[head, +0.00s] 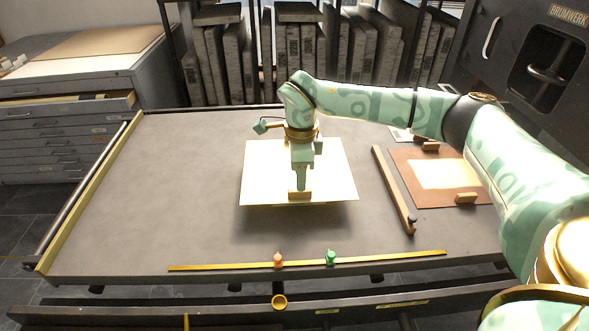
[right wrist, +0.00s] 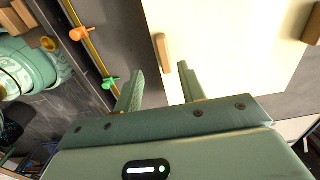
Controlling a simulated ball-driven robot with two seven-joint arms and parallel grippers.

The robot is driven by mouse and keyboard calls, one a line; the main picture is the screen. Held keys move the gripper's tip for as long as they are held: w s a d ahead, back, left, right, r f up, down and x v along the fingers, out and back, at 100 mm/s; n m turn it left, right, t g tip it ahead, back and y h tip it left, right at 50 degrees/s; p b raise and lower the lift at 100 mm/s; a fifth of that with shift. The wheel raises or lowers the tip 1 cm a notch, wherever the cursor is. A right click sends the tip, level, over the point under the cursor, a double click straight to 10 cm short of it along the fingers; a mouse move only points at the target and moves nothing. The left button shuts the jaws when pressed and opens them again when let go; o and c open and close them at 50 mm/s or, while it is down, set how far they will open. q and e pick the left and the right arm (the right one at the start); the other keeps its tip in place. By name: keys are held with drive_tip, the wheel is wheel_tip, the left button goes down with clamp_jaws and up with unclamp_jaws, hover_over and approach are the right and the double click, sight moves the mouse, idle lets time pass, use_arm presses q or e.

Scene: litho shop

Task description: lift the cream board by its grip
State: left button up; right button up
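The cream board (head: 262,175) lies flat at the middle of the dark table, with a dark shadow along its near edge. Its small wooden grip (head: 300,195) is at the middle of the near edge. My right gripper (head: 301,182) points down just over this grip. In the right wrist view the cream board (right wrist: 225,50) fills the upper right, and the grip (right wrist: 162,52) appears between the tips of my right gripper (right wrist: 161,70). The fingers are apart, with gaps on both sides of the grip. A second wooden block (right wrist: 312,22) shows at the board's other side. My left gripper is out of view.
A brown board (head: 405,170) with a pale panel and wooden grips lies at the right, beside a wooden bar (head: 393,190). A yellow rule (head: 215,266) with an orange peg (head: 278,261) and green peg (head: 330,257) runs along the near edge. The table's left side is clear.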

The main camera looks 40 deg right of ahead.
drive_tip(key=shift+f, duration=0.3)
drive_tip(key=f+b, duration=0.2)
drive_tip(key=f, duration=0.1)
drive_tip(key=f+b, duration=0.1)
drive_tip(key=f, duration=0.1)
drive_tip(key=shift+w+d, duration=0.15)
drive_tip(key=shift+w, duration=0.2)
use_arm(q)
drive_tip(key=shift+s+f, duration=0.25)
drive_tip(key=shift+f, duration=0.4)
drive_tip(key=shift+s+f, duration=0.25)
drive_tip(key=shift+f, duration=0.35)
use_arm(e)
drive_tip(key=shift+r, duration=0.2)
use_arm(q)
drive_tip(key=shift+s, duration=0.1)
use_arm(e)
clamp_jaws()
